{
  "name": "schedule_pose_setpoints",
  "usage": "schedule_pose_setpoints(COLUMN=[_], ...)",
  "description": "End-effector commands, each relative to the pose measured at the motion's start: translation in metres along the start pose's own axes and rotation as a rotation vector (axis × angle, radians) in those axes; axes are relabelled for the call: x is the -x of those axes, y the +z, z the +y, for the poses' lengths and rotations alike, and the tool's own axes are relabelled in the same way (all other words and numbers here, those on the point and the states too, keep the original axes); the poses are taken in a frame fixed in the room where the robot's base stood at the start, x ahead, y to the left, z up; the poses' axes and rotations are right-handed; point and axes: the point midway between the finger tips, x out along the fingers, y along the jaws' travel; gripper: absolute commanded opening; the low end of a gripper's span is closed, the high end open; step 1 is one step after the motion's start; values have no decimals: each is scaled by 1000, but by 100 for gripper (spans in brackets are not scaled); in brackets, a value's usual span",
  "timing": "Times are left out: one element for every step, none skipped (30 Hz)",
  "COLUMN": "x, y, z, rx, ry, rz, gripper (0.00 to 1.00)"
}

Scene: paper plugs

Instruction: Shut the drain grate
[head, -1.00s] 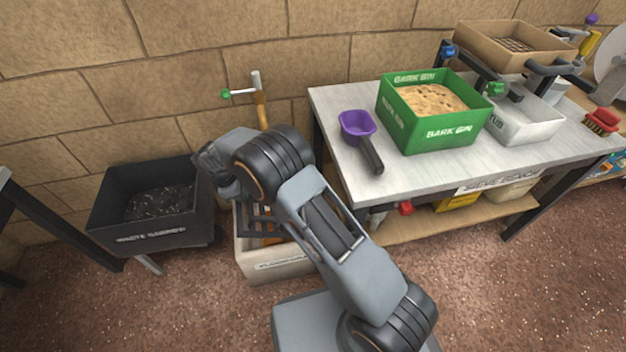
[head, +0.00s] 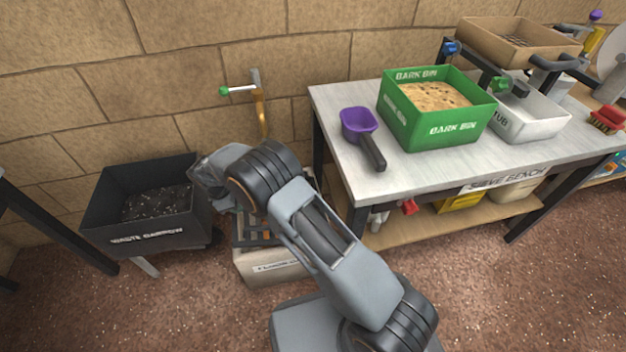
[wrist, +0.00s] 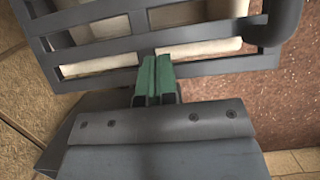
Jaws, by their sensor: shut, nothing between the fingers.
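The drain grate is a dark grey barred frame. In the head view a part of the grate (head: 246,232) shows at the pale floor drain box (head: 270,268), mostly hidden behind my arm. In the wrist view the grate (wrist: 205,67) fills the upper part, with the cream box and brown floor showing between its bars. A thick dark curved piece stands at its right end. I cannot tell the grate's exact tilt. My gripper (wrist: 155,72) has green fingers, shut and empty, with tips at the grate's near bar. Whether they touch it is unclear. In the head view the fingers are hidden.
A black waste barrow (head: 148,232) stands left of the drain box. A tap on an orange pipe (head: 260,105) is behind it at the wall. A bench (head: 345,182) on the right carries a purple scoop (head: 359,122) and a green bark bin (head: 440,120).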

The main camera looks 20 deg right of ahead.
Motion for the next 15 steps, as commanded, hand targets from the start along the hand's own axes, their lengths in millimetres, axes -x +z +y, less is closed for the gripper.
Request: schedule_pose_setpoints(x=[0,0,-1,-1,-2,-4,-5,-7,-9,-11,-13,-16,-19,-21,-25], y=[0,0,0,0,-1,-1,-2,-3,-4,-5,-6,-7,-8,-10,-11], z=[0,0,0,0,0,0,0,0,0,0,0,0,0,0,0], rx=[0,0,0,0,0,0,0,0,0,0,0,1,1,1,1], ry=[0,0,0,0,0,0,0,0,0,0,0,0,0,0,0], rz=[0,0,0,0,0,0,0,0,0,0,0,0,0,0,-1], gripper=[0,0,0,0,0,0,0,0,0,0,0,0,0,0,0])
